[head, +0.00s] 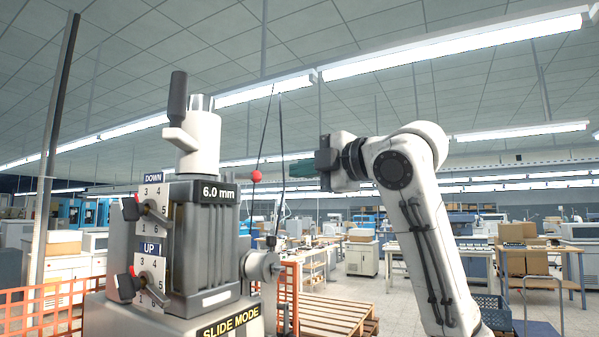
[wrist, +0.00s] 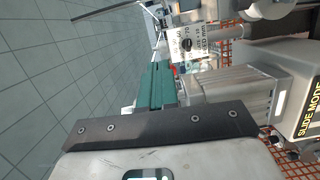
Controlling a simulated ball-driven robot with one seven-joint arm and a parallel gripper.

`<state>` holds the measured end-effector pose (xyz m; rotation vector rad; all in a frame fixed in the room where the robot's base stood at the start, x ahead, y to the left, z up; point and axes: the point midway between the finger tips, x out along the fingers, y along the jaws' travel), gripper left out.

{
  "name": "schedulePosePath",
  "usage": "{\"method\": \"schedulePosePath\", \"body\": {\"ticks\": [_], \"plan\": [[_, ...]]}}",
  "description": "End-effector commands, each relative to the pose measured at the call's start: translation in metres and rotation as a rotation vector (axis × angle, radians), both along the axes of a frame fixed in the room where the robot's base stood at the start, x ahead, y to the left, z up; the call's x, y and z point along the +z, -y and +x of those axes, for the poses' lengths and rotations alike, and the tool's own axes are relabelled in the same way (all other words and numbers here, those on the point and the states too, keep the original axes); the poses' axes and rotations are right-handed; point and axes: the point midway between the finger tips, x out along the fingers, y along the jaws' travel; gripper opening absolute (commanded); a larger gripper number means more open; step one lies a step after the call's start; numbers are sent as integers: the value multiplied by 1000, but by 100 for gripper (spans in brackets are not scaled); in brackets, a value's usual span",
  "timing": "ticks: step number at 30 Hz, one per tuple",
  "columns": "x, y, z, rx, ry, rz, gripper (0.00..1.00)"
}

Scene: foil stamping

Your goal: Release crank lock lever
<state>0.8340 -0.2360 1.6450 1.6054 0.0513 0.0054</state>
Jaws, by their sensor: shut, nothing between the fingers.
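The stamping machine (head: 212,245) stands at left in the head view. On its top is a pale hub with a black crank handle (head: 177,98) pointing up. A red ball knob (head: 256,176) shows just right of the "6.0 mm" block; I cannot tell for sure whether it is the lock lever. My gripper (head: 291,169) is right of the red knob, with shut teal fingers pointing left at about its height. A gap shows between them in the picture.
Levers with red tips sit at the UP and DOWN plates (head: 150,269). A pale shaft end (head: 262,266) juts from the machine's right side. A dark cable hangs behind the knob. A wooden pallet (head: 335,317) and orange mesh fence (head: 38,310) stand behind.

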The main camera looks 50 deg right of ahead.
Motion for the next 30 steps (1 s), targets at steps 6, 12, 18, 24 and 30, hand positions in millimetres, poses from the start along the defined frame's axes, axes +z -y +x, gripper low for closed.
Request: {"method": "schedulePosePath", "body": {"ticks": [6,12,18,24,30], "plan": [[-3,21,-14,0,-4,1,0],[-2,46,-33,0,-3,2,0],[0,65,-47,2,-4,1,0],[1,71,-51,3,-4,1,0],[1,71,-51,3,-4,1,0]]}}
